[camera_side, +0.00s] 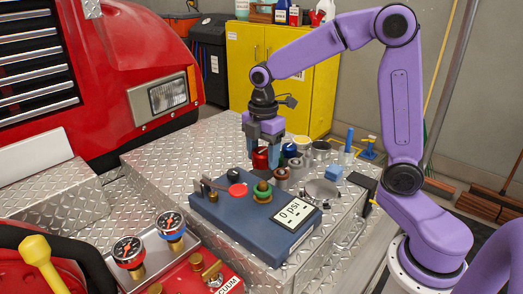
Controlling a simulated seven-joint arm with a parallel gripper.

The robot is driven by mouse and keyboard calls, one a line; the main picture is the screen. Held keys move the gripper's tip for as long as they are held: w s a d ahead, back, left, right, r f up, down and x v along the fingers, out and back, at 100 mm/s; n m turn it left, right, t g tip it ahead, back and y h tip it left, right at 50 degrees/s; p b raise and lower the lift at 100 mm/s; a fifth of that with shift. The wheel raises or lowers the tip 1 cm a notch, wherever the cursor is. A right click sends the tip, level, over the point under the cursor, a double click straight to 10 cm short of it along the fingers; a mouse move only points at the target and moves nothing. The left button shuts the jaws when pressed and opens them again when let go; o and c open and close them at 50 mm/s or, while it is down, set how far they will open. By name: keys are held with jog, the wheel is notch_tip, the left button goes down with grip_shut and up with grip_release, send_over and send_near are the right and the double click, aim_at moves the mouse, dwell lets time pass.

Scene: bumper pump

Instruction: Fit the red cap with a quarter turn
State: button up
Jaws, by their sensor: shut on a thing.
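My gripper (262,164) points down above the back edge of the blue panel (216,213). It is shut on the red cap (261,160), which shows between its fingers. The cap's lower end is close to the panel's back edge, and I cannot tell whether it touches anything.
Several caps and cups, among them a blue cap (290,150), stand close right of the gripper. A gauge display (293,215) reads 0 psi. A grey round dish (322,191) and a light blue block (331,175) lie to the right. The diamond-plate deck (180,158) is clear at left.

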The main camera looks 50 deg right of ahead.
aim_at(263, 182)
jog(key=shift+f, duration=2.1)
jog(key=shift+f, duration=1.65)
dwell(1.2)
jog(key=m, duration=0.4)
jog(key=shift+m, duration=0.6)
jog(key=m, duration=0.4)
jog(key=shift+m, duration=0.6)
